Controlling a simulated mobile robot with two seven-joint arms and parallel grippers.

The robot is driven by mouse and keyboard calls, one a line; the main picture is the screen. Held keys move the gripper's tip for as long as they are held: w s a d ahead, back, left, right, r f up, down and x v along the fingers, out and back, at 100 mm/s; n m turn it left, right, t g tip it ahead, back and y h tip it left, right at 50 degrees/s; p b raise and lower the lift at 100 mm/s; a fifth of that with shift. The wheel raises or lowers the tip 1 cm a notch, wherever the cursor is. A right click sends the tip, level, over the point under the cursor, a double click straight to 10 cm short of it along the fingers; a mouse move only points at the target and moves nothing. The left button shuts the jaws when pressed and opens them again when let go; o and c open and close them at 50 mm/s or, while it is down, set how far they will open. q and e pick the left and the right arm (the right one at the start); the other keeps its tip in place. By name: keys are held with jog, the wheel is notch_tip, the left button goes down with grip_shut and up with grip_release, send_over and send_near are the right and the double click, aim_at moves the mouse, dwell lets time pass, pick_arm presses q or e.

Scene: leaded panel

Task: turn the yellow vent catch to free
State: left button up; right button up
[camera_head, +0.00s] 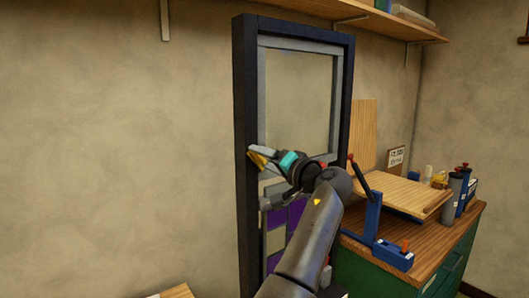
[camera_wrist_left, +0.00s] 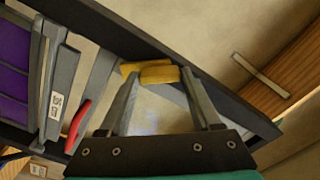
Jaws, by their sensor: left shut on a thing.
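The yellow vent catch (camera_head: 257,161) is on the left side of the dark-framed panel (camera_head: 243,110), at the lower edge of the clear pane. My left gripper (camera_head: 262,156) reaches it from the right, with its fingers around it. In the left wrist view the catch (camera_wrist_left: 158,74) lies between the fingertips of my left gripper (camera_wrist_left: 160,80), which is shut on it. The fingers hide part of the catch, and I cannot tell exactly how far it is turned. My right gripper is not in view.
A red handle (camera_wrist_left: 77,125) sits on the panel close to the gripper. Purple panes (camera_head: 276,219) are below. On the right, a green bench (camera_head: 372,274) carries a blue tool (camera_head: 374,225) with a lever, a wooden board (camera_head: 402,195) and bottles. A shelf (camera_head: 380,20) is overhead.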

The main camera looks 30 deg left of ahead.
pick_arm(q)
jog(key=m+p, duration=0.2)
jog(key=m, duration=0.1)
jog(key=shift+m, duration=0.3)
jog(key=shift+m+p, duration=0.4)
jog(key=shift+m, duration=1.5)
jog(key=o, duration=1.4)
jog(key=b+v, duration=0.4)
jog(key=v, duration=1.1)
jog(key=shift+d, duration=0.15)
